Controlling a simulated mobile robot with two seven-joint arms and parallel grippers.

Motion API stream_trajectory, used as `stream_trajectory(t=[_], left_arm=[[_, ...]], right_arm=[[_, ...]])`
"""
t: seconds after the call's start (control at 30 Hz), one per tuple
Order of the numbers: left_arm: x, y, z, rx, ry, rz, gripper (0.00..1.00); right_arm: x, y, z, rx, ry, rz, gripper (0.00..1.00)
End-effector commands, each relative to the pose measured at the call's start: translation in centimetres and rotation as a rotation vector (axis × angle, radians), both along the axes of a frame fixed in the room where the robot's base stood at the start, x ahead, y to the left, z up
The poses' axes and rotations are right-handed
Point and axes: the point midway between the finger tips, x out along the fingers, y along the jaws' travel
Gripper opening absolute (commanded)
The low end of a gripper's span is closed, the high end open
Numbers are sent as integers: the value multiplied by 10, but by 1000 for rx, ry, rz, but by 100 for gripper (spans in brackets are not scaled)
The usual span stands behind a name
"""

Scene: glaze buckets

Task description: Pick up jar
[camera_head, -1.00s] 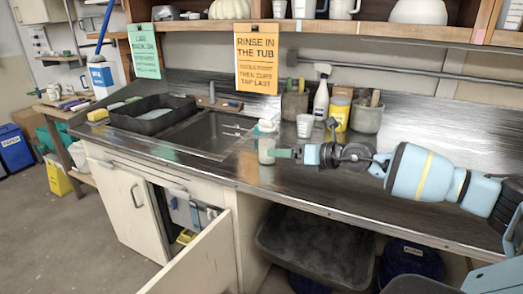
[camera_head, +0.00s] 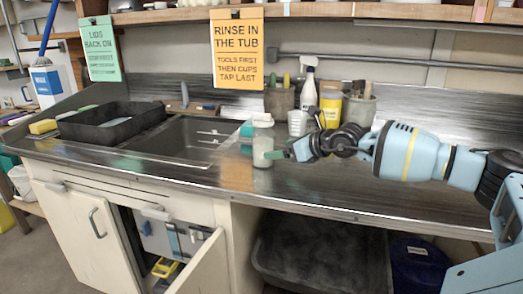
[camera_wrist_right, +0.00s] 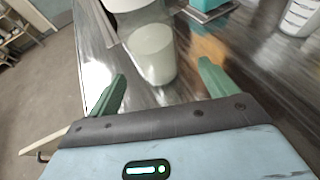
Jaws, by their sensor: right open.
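A small pale jar with a white lid (camera_head: 262,146) stands upright on the metal counter, just right of the sink. My right gripper (camera_head: 262,155) reaches in from the right at the jar's height. In the right wrist view the jar (camera_wrist_right: 153,55) stands ahead, between the lines of the two green fingers. The right gripper (camera_wrist_right: 162,88) is open, and the jar looks to be at or just beyond the fingertips; contact cannot be told. My left gripper is not in view.
A spray bottle (camera_head: 308,92), a yellow container (camera_head: 331,103), a white cup (camera_head: 298,122) and tool pots stand behind the jar. The sink (camera_head: 185,139) and a black tub (camera_head: 112,123) lie to the left. The counter's front edge is close to the jar.

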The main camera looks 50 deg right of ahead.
Motion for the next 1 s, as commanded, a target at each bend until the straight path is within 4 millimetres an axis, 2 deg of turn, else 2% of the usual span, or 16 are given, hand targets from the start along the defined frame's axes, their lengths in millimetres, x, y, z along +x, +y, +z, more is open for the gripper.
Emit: stream_trajectory(t=[0.2,0.53,0.83,1.0], left_arm=[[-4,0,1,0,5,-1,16],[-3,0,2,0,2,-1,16],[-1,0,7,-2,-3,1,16],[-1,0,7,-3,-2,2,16]], right_arm=[[16,3,-6,3,-2,2,84],[23,4,-10,3,-1,2,84],[54,11,-25,6,-3,0,84],[64,12,-30,3,0,1,84]])
